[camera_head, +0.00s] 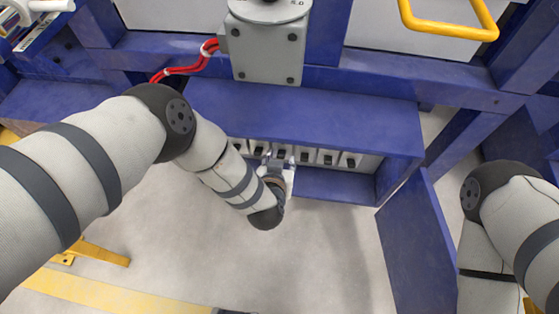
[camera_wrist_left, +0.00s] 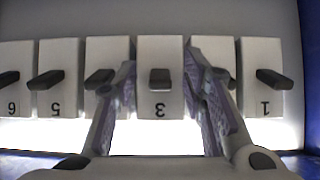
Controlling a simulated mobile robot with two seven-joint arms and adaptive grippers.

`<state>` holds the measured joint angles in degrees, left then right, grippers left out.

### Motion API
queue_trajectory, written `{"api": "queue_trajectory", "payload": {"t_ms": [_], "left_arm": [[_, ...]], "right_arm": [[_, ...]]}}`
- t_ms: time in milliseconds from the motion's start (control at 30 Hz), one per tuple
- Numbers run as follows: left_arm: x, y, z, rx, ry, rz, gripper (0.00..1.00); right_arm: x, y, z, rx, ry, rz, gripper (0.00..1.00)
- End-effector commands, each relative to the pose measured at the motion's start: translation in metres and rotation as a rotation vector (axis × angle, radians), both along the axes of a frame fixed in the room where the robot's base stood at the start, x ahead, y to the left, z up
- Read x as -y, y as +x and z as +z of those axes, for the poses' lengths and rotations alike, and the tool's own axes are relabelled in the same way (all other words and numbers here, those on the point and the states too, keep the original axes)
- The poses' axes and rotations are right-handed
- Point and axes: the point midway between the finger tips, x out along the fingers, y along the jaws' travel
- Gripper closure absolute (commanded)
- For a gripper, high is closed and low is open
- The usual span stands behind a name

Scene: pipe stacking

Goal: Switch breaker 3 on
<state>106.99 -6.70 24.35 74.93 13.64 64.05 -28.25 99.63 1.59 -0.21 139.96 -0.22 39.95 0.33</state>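Breaker 3 (camera_wrist_left: 160,103) is a white block with a dark lever (camera_wrist_left: 160,79) in the middle of the left wrist view. Its number appears upside down there. My left gripper (camera_wrist_left: 159,85) is open, with one purple-padded finger on each side of breaker 3. The fingers partly cover the breakers on both sides. I cannot tell whether either finger touches the lever. In the head view, my left gripper (camera_head: 279,158) reaches into the blue cabinet (camera_head: 300,110) at the breaker row. My right arm shows at the right edge, but its gripper is outside the frame.
Breaker 5 (camera_wrist_left: 57,103), breaker 6 (camera_wrist_left: 14,103) and breaker 1 (camera_wrist_left: 264,103) stand in the same row. The blue cabinet door (camera_head: 415,250) hangs open on the right. A grey box (camera_head: 268,50) with red cables (camera_head: 187,68) sits above.

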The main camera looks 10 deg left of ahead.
Motion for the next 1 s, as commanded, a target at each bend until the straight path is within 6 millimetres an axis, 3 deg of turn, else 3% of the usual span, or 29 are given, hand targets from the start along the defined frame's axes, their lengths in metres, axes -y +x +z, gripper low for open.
{"api": "queue_trajectory", "payload": {"t_ms": [167,500,667,1000], "left_arm": [[0.001,-0.019,0.013,-0.004,0.000,-0.004,0.62],[0.001,-0.087,0.062,-0.001,-0.001,-0.003,0.62],[0.000,-0.097,0.069,0.000,0.000,-0.001,0.62],[0.000,-0.097,0.070,0.000,0.000,0.000,0.62]], "right_arm": [[0.000,0.000,0.000,0.000,0.000,0.000,0.60],[0.000,0.000,0.000,0.000,0.000,0.000,0.60],[0.000,0.000,0.000,0.000,0.000,0.000,0.60],[0.000,0.000,0.000,0.000,0.000,0.000,0.60]]}}
